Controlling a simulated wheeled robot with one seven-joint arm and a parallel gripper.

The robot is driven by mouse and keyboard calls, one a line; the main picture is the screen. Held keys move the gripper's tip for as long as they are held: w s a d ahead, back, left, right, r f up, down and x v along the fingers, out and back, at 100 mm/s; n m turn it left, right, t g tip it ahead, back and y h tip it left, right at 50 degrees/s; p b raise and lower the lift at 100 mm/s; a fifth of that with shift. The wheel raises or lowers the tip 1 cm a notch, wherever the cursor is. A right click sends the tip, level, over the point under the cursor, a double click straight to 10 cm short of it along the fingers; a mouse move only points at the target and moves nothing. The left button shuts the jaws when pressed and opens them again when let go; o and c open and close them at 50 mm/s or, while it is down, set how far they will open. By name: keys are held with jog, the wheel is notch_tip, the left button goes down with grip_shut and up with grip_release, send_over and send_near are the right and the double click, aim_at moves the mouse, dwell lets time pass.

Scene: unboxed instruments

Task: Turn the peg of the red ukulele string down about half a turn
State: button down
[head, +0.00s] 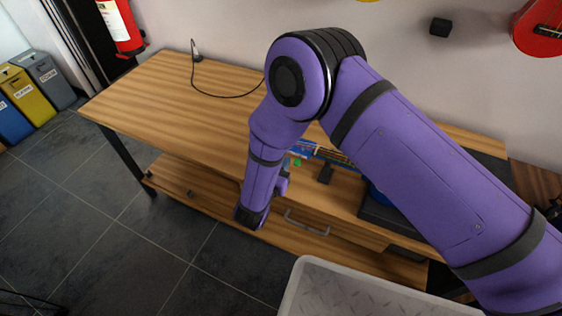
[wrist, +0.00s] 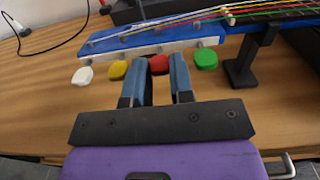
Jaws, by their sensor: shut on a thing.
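The ukulele's blue headstock (wrist: 150,40) lies level above the wooden tabletop, strings along its top. In the wrist view a row of pegs hangs off its near side: a white peg (wrist: 82,76), a yellow peg (wrist: 118,70), the red peg (wrist: 159,65) and a green peg (wrist: 206,59). My gripper (wrist: 165,68) has its two blue fingers around the red peg, shut on it. The fingers partly cover it. In the head view the blue headstock (head: 304,148) and the green peg (head: 297,162) show beside my arm, which hides the rest.
A black stand (wrist: 250,62) supports the neck to the right of the green peg. The bench (head: 190,95) is clear on its left apart from a black cable (head: 225,96). A drawer handle (head: 306,223) sticks out at the bench front. A grey bin (head: 370,290) stands nearby.

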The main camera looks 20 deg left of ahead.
dwell(0.4)
jog(key=c, duration=1.3)
grip_release()
jog(key=shift+o, duration=0.2)
jog(key=s, duration=1)
jog(key=shift+s+a, duration=0.4)
